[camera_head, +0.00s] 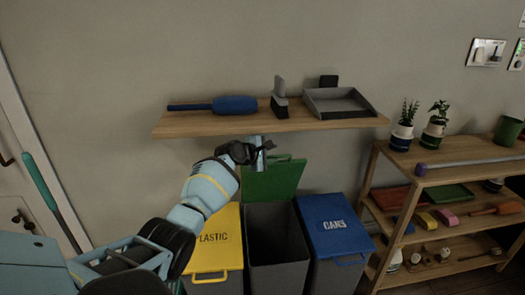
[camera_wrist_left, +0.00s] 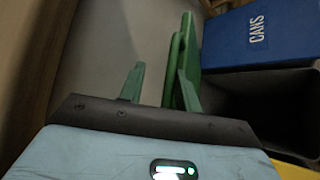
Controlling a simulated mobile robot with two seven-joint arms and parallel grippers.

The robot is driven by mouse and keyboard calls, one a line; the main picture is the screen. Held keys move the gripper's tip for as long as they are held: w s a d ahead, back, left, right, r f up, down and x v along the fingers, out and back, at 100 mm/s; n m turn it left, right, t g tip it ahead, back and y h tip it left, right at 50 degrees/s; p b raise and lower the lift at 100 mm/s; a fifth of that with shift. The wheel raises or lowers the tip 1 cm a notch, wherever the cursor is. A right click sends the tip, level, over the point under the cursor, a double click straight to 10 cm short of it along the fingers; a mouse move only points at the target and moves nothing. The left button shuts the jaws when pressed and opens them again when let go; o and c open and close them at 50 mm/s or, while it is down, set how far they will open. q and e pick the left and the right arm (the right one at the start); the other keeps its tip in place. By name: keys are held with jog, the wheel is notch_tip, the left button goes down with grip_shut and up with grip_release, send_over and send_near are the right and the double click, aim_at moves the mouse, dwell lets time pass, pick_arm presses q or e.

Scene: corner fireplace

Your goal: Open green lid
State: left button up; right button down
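The green lid (camera_head: 273,180) stands raised, nearly upright, at the back of the middle bin (camera_head: 277,240), whose dark inside shows. My left gripper (camera_head: 266,150) is at the lid's upper left edge, just below the wooden shelf. In the left wrist view the lid (camera_wrist_left: 190,50) is seen nearly edge-on. The fingers of my left gripper (camera_wrist_left: 160,82) are spread apart there, with a green edge close to the right finger. I cannot tell whether they touch. My right gripper is out of view.
A yellow-lidded bin (camera_head: 214,240) stands left and a blue-lidded cans bin (camera_head: 338,228) right. The wooden wall shelf (camera_head: 200,124) is close above my left gripper, holding a blue brush (camera_head: 235,105) and grey dustpan (camera_head: 340,102). A shelving rack (camera_head: 450,158) stands at right.

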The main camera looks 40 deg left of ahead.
pick_arm(q)
jog(key=p+v, duration=0.1)
jog(key=v, duration=0.4)
jog(key=shift+r, duration=0.15)
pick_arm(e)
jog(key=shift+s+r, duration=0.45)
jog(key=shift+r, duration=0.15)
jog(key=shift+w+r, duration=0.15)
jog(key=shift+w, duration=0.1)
